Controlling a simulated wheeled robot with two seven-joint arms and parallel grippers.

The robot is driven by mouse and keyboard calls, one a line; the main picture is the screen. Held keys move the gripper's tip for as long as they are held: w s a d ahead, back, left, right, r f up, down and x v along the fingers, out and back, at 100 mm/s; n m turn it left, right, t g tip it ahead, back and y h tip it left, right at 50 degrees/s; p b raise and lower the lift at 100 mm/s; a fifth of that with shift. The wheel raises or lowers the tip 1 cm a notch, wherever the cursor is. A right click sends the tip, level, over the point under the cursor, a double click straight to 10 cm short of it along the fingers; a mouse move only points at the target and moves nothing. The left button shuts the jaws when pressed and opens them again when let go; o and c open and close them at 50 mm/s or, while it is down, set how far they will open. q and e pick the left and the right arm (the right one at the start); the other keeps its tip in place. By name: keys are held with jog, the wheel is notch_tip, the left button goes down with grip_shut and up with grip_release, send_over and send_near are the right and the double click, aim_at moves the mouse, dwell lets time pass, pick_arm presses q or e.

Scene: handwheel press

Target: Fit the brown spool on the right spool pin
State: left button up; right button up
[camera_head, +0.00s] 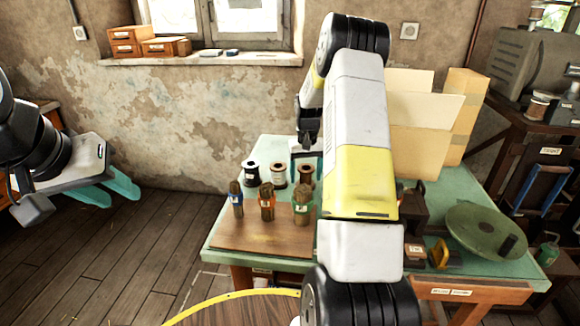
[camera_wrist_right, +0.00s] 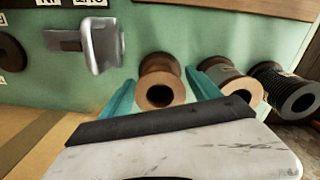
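The brown spool (camera_head: 306,172) stands at the right end of a row of three spools on the green table. In the right wrist view the brown spool (camera_wrist_right: 160,65) lies between the teal fingers of my right gripper (camera_wrist_right: 160,82); they are apart, with a finger on either side, and I see no clear contact. In the head view my right gripper (camera_head: 305,160) is low over the row, partly hidden by my own arm. My left gripper (camera_head: 112,190) is open and empty, off the table at the left. I cannot make out the right spool pin.
A white spool (camera_head: 278,173) and a black spool (camera_head: 251,174) stand left of the brown one. Several wood-handled tools (camera_head: 267,202) stand in front on a brown board (camera_head: 262,236). A metal bracket (camera_wrist_right: 98,45) is nearby. Cardboard panels (camera_head: 420,125) and a green disc (camera_head: 485,232) are at the right.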

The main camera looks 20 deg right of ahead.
jog(key=shift+r, duration=0.1)
notch_tip(320, 180, up, 8)
jog(key=shift+f, duration=0.2)
dwell(0.4)
notch_tip(320, 180, up, 8)
dwell(0.6)
